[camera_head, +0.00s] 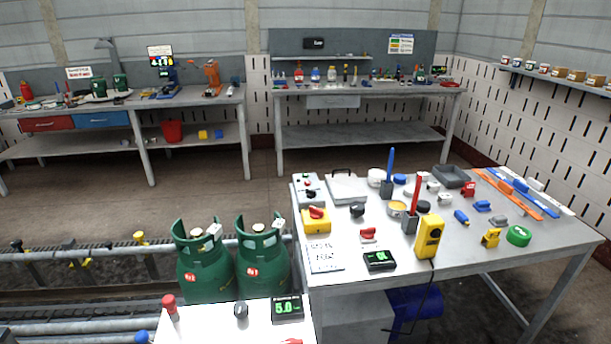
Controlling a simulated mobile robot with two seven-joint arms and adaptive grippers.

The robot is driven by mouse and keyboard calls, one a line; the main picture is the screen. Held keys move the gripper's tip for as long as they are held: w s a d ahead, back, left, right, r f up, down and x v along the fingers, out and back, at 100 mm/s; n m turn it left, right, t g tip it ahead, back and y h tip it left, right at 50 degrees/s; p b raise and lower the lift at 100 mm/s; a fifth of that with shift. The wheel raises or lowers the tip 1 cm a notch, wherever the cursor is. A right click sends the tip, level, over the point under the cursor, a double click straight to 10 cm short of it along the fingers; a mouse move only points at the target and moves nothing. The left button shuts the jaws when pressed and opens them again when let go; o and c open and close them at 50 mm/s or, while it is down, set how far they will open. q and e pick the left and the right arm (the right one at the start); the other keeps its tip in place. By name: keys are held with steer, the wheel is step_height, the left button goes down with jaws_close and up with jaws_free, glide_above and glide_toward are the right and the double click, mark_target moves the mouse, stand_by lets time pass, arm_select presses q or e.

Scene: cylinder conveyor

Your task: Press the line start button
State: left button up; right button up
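No control carries a label I can read as line start, so I cannot tell which is the button. A grey control box (309,191) with small red and black controls stands at the left back corner of the right table. A yellow box with a red knob (316,213) is in front of it. Neither of my grippers is in view.
Two green gas cylinders (205,265) (262,262) stand side by side behind the white surface, by the conveyor rails (60,313). The right table (470,260) holds many small parts and a yellow meter (429,237). Workbenches line the back wall, with open floor before them.

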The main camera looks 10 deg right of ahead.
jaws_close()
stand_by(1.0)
